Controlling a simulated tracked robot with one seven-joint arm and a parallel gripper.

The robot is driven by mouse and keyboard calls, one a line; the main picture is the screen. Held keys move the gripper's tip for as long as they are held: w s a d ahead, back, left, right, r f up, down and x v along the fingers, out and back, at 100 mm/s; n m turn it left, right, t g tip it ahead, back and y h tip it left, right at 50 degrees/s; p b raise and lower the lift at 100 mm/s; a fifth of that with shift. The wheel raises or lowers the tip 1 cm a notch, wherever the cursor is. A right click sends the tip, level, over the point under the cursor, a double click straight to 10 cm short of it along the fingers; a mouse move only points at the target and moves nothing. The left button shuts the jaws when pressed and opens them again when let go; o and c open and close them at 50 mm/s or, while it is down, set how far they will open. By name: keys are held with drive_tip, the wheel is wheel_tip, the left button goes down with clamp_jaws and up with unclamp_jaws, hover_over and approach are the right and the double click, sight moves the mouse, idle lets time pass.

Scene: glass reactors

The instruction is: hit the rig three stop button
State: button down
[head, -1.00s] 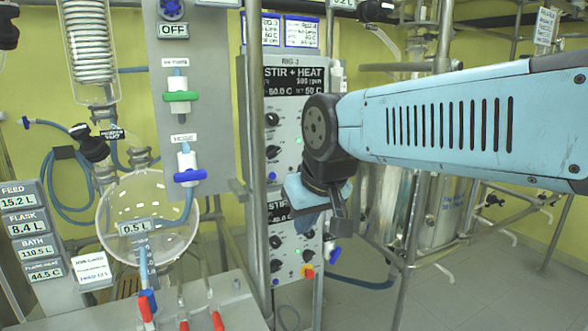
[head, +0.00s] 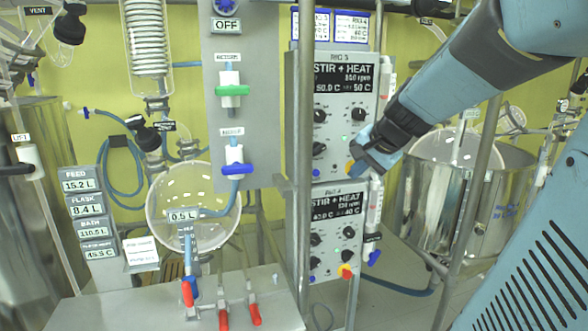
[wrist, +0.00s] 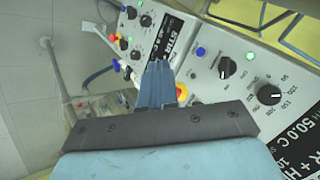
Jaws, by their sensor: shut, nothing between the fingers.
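The rig 3 panel (head: 331,100) is the upper grey box on the rack, with a lit "STIR + HEAT" display. Its stop button, yellow with a little red, shows in the wrist view (wrist: 182,92), right beside my fingertips and partly covered by them. In the head view my gripper (head: 357,163) is at the panel's lower right corner and hides most of that button, with only some yellow showing. My gripper is shut and empty, and its fingers (wrist: 157,82) point at the panel. I cannot tell whether they touch the button.
The rig 4 panel (head: 322,240) sits just below, with its own red and yellow stop button (head: 346,271). A metal post (head: 306,150) stands left of the panels. White and blue valve tubing (head: 374,215) runs close by on the right. A steel vessel (head: 440,215) stands farther right.

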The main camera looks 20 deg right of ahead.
drive_tip(key=w+d+m, duration=0.3)
drive_tip(key=d, duration=0.3)
drive_tip(key=w+d+f+m+t+h, duration=0.1)
drive_tip(key=w+d+m, duration=0.2)
drive_tip(key=d, duration=0.3)
drive_tip(key=shift+w+d+m+t, duration=0.25)
drive_tip(key=shift+d+m+t, duration=0.05)
drive_tip(key=shift+m, duration=0.1)
drive_tip(key=w+r+x, duration=0.2)
drive_tip(key=x, duration=1.1)
drive_tip(key=shift+d, duration=0.15)
